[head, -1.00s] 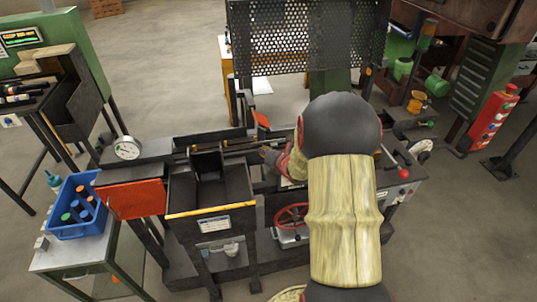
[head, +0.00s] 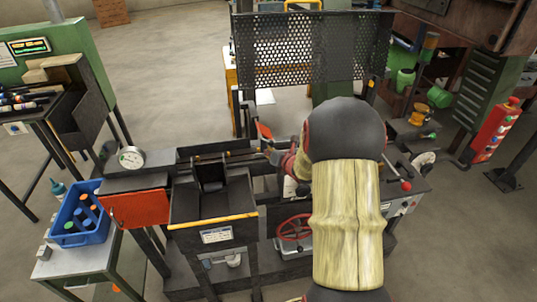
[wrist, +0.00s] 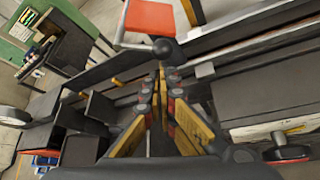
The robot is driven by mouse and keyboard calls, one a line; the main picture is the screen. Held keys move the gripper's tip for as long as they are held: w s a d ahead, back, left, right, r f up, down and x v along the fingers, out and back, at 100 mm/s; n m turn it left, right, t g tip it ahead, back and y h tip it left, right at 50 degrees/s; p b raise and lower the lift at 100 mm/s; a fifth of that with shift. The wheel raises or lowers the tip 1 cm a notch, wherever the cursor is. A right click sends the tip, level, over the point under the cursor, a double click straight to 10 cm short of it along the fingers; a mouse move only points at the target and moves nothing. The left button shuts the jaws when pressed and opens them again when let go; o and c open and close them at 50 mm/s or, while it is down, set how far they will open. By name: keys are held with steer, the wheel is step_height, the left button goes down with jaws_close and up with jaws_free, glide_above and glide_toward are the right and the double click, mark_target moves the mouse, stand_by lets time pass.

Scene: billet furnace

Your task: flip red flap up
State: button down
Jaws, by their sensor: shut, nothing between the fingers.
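A small red flap (head: 264,131) stands on the machine below the perforated guard, left of my arm in the head view. In the wrist view the red flap (wrist: 151,17) is at the top, on a thin grey frame with a dark round knob (wrist: 165,47) at its lower corner. My gripper (wrist: 162,76) is shut and empty, its yellow-and-black fingers together just below the knob; whether they touch it I cannot tell. In the head view my gripper (head: 270,150) is just below the flap, partly hidden by my arm.
A larger orange-red panel (head: 138,208) hangs at the machine's left, by a dark hopper (head: 212,202). The perforated guard (head: 300,50) rises behind the flap. A dial gauge (head: 131,157) and a blue bin (head: 80,215) are at the left. A red handwheel (head: 294,227) is below.

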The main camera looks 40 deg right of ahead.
steer(key=shift+s+d+r+n+g+h+b, duration=0.2)
steer(key=shift+d+n+g+h+b, duration=0.25)
steer(key=shift+b, duration=2.4)
steer(key=r+n+h+b, duration=0.1)
steer(key=b, duration=0.3)
steer(key=s+d+r+n+g+h+b, duration=0.1)
steer(key=n+h+b, duration=0.1)
steer(key=b, duration=0.3)
steer(key=d+r+n+g+h+b, duration=0.1)
steer(key=r+n+b, duration=0.1)
steer(key=b, duration=0.3)
steer(key=shift+s+r+h, duration=0.1)
steer(key=shift+s+h, duration=0.05)
steer(key=shift+h, duration=0.1)
